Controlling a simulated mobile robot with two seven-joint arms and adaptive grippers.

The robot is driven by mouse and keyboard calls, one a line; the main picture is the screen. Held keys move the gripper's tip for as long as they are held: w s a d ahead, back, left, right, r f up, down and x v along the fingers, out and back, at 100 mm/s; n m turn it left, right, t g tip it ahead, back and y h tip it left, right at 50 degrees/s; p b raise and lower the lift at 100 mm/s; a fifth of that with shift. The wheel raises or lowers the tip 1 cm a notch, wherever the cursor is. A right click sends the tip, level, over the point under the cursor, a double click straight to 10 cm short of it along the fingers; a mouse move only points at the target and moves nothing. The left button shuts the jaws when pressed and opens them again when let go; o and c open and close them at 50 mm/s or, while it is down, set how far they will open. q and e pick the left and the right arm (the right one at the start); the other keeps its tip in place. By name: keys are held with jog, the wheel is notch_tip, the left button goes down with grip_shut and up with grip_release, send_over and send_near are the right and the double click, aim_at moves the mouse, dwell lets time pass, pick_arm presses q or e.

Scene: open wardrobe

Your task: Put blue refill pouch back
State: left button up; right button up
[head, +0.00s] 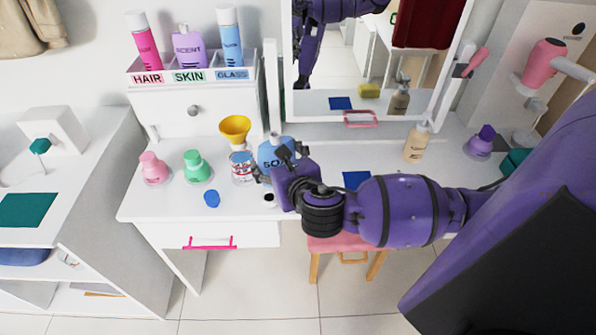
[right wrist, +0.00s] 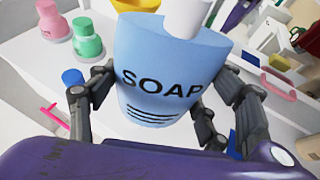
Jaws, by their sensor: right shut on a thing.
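The blue refill pouch (head: 270,153), marked SOAP, stands roughly upright at the vanity's right-centre, just right of a bottle with a red-and-blue label (head: 241,167). My right gripper (head: 274,167) is shut on it. In the right wrist view the pouch (right wrist: 165,70) sits between the two fingers, with a white spout on top. Whether its base touches the table is hard to tell. A yellow funnel (head: 235,127) sits on the labelled bottle. A small blue cap (head: 211,198) lies on the table in front. My left gripper is seen in neither view.
Pink (head: 153,168) and green (head: 197,167) bottles stand to the left. A rack (head: 150,72) behind holds bottles above HAIR, SKIN and GLASS labels. A mirror stands behind on the right. A pump bottle (head: 416,143) and a blue mat (head: 356,180) are to the right.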

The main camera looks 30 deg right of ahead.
jog(key=w+d+f, duration=0.2)
jog(key=d+f, duration=0.1)
jog(key=w+d+f, duration=0.2)
jog(key=d+f, duration=0.1)
jog(key=d, duration=0.1)
jog(key=w+d+f+b, duration=0.1)
jog(key=w+d+f, duration=0.1)
jog(key=d+f, duration=0.1)
jog(key=shift+w+d, duration=0.3)
jog(key=shift+d, duration=0.25)
notch_tip(320, 180, down, 4)
jog(key=shift+w+d+r+b, duration=0.1)
jog(key=shift+d+r+b, duration=0.05)
jog(key=shift+r+b, duration=0.15)
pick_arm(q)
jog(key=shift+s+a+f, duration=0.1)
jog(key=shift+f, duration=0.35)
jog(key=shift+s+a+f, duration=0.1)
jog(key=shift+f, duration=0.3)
pick_arm(e)
jog(key=o, duration=1)
jog(key=shift+f, duration=0.15)
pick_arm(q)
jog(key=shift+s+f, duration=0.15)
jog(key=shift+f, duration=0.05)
pick_arm(e)
jog(key=o, duration=0.4)
